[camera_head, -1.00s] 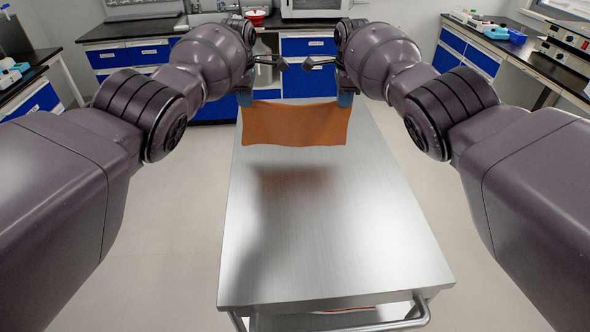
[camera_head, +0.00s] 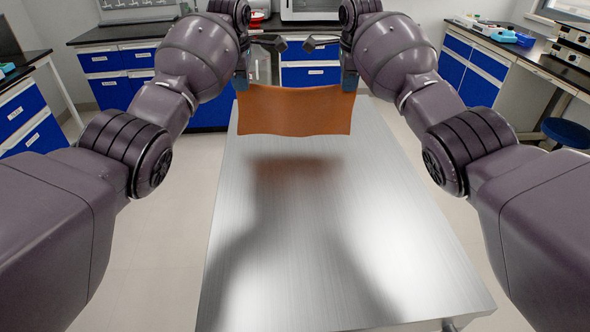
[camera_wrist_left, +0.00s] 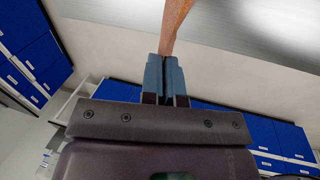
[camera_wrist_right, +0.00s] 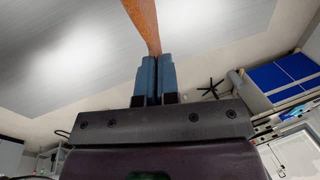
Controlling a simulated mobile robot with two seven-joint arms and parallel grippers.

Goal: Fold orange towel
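The orange towel (camera_head: 295,110) hangs as a flat upright sheet above the far part of the metal table, held by its two upper corners. My left gripper (camera_head: 241,82) is shut on the upper left corner; the left wrist view shows its blue fingers (camera_wrist_left: 166,62) closed on the towel (camera_wrist_left: 175,25). My right gripper (camera_head: 349,80) is shut on the upper right corner; the right wrist view shows its fingers (camera_wrist_right: 153,62) closed on the towel (camera_wrist_right: 145,22). The lower edge hangs free and is slightly wavy.
The bare metal table (camera_head: 300,235) lies below and in front of the towel, with the towel's reflection on it. Blue-fronted lab benches (camera_head: 308,75) stand at the back and sides. A blue stool (camera_head: 566,132) stands at the right.

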